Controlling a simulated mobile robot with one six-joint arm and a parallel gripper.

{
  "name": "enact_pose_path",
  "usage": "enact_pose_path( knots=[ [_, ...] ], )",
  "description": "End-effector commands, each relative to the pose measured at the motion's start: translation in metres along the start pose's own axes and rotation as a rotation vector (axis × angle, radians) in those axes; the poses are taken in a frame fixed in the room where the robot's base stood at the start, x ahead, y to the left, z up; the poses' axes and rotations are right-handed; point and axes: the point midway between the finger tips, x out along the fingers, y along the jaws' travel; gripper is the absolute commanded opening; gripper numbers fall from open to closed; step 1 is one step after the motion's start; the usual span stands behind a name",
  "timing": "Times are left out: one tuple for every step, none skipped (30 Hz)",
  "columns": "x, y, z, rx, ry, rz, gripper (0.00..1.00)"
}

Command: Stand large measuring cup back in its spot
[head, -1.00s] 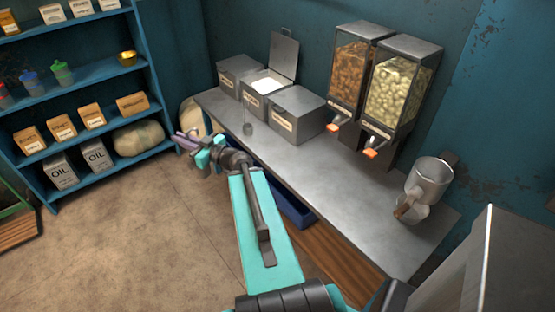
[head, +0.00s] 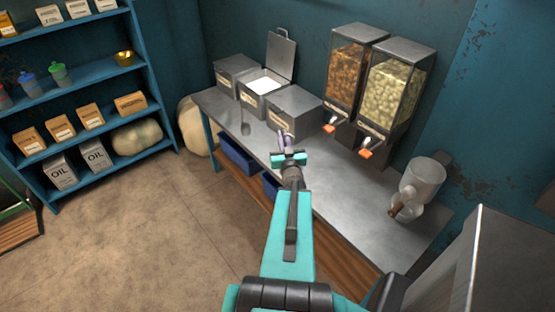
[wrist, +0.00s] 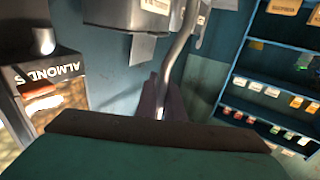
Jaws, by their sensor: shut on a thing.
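My gripper (head: 286,140) is over the counter, in front of the right-hand metal bin. In the wrist view its dark fingers (wrist: 160,98) are shut on a curved metal handle (wrist: 179,55). This looks like the handle of the large measuring cup, but its bowl cannot be made out. The head view hides most of what I hold behind the gripper.
The metal counter (head: 345,205) carries several grey bins (head: 292,110), one open with white contents. Two dispensers (head: 400,90) stand behind to the right. Blue shelves (head: 95,72) stand at the left.

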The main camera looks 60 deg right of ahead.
Motion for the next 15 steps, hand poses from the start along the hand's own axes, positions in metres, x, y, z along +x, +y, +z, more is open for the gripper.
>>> enact_pose_path(
  knots=[
    [-0.003,0.010,0.002,0.000,-0.001,0.023,0.00],
    [-0.005,0.015,0.003,-0.001,-0.001,0.035,0.00],
    [-0.007,0.020,0.005,-0.001,-0.001,0.047,0.00],
    [-0.008,0.023,0.006,-0.002,-0.001,0.055,0.00],
    [-0.009,0.025,0.006,-0.003,-0.001,0.060,0.00],
    [-0.009,0.027,0.007,-0.003,-0.001,0.064,0.00],
    [-0.010,0.028,0.007,-0.003,-0.001,0.066,0.00],
    [-0.010,0.028,0.007,-0.003,0.000,0.068,0.00],
    [-0.010,0.028,0.007,-0.003,0.000,0.068,0.00],
    [-0.010,0.028,0.007,-0.003,0.000,0.068,0.00],
    [-0.010,0.028,0.007,-0.003,0.000,0.067,0.00],
    [-0.010,0.028,0.007,-0.003,0.000,0.067,0.00],
    [-0.010,0.028,0.007,-0.003,0.000,0.067,0.00],
    [-0.010,0.028,0.007,-0.003,0.000,0.067,0.00],
    [-0.010,0.027,0.007,-0.003,0.000,0.066,0.00]
  ],
)
